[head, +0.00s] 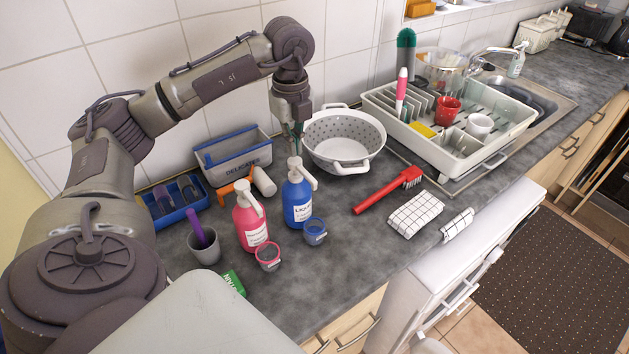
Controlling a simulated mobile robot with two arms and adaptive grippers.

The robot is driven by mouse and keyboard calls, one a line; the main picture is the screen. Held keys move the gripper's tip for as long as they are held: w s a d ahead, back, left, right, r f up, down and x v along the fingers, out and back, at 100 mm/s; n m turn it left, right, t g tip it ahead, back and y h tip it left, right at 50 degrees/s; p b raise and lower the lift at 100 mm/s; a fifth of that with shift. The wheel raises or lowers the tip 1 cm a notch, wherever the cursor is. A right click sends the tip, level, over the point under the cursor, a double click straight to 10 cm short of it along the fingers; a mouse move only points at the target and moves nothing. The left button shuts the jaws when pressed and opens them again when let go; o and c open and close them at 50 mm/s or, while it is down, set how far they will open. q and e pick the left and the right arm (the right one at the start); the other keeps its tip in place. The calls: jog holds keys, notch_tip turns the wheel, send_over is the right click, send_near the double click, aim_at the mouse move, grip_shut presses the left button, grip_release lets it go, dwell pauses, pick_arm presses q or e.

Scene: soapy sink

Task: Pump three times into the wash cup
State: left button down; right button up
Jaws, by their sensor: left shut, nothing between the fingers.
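A blue pump bottle (297,204) with a white pump head stands on the dark counter. A pink pump bottle (250,226) with a white pump head stands to its left. A small blue cup (315,232) stands in front of the blue bottle, and a small pink cup (268,257) stands in front of the pink one. I cannot tell from any label which is the wash cup. My left gripper (296,150) points down, shut and empty, just over the blue bottle's pump head; I cannot tell whether it touches. My right gripper is not in view.
A grey cup with a purple handle (205,249), blue tray (173,200) and grey basket (231,156) stand left. A white colander (346,127) is behind. A red brush (388,190), checked cloth (415,214) and dish rack (466,150) lie right. Counter between cups and cloth is clear.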

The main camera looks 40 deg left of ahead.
pick_arm(q)
notch_tip(320, 180, up, 6)
jog(key=p, duration=0.4)
dwell(0.4)
jog(key=shift+f, duration=0.1)
